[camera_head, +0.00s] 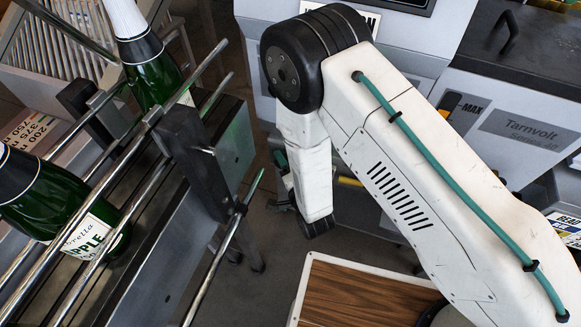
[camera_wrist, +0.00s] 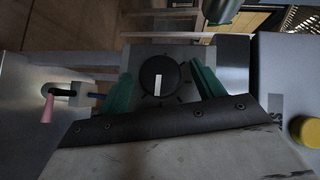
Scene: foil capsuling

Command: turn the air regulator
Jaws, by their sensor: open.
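In the wrist view, the air regulator knob (camera_wrist: 159,76) is a round black dial with a white pointer line, set on a grey plate with tick marks around it. The pointer stands roughly upright in the picture, toward the lower half of the dial. My gripper (camera_wrist: 162,82) is open, with one green finger to the left of the knob and the other to its right. Gaps show between the fingers and the knob; I cannot tell how far off it is in depth. In the head view, my white arm hides most of the gripper and the regulator cannot be made out.
In the wrist view, a yellow round button (camera_wrist: 305,131) is at the right, and a small pink-tipped lever (camera_wrist: 47,106) at the left. A wooden-topped surface (camera_head: 365,300) lies below my arm.

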